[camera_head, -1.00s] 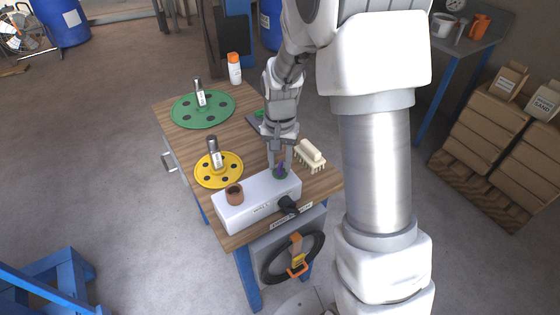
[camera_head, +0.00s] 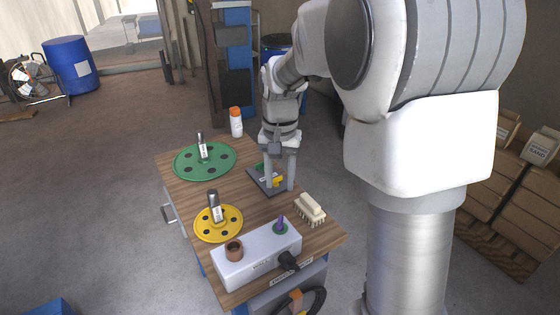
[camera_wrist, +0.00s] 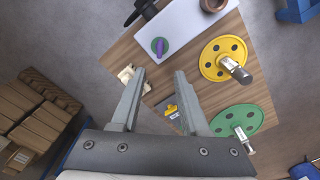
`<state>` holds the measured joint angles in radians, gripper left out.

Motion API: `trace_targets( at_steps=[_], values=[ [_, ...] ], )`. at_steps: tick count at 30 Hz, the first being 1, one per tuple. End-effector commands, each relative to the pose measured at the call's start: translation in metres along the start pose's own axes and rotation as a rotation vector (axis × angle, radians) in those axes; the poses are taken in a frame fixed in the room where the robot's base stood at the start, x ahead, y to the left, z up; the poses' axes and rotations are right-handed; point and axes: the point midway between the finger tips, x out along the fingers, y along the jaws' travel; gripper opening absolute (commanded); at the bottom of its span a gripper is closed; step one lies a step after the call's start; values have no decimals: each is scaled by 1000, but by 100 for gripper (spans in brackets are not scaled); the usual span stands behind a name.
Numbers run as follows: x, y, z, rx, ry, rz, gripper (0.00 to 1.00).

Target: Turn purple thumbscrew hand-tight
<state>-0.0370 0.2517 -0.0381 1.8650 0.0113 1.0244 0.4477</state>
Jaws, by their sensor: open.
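The purple thumbscrew (camera_head: 281,224) stands upright on a green round base on top of the white box (camera_head: 243,260), at its right end. In the wrist view the thumbscrew (camera_wrist: 160,46) lies beyond my fingertips, on its green disc. My gripper (camera_head: 281,188) is open and points down, behind the white box and apart from the thumbscrew. In the wrist view my gripper (camera_wrist: 160,75) shows both fingers spread with nothing between them but the wooden table further down.
A dark tray (camera_head: 262,187) with a yellow piece is below my gripper. Yellow (camera_head: 218,232) and green (camera_head: 190,164) discs with upright handles stand left. A brown cup (camera_head: 234,250) sits on the box. A spray bottle (camera_head: 236,122) stands behind.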

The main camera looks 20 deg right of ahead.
Motion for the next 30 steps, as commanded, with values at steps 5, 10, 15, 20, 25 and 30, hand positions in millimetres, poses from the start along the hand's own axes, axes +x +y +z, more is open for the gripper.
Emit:
trace_targets(
  at_steps=[5, 10, 15, 20, 25, 30],
  values=[
    [-31, 0, -1, 0, 3, -1, 45],
    [-43, 0, 0, 0, 1, 0, 45],
    [-45, 0, 0, 0, 0, 0, 45],
    [-44, 0, 0, 1, 0, 0, 45],
    [-45, 1, 1, -1, 2, -1, 45],
    [-61, 8, 16, -36, 40, -22, 45]
  ],
)
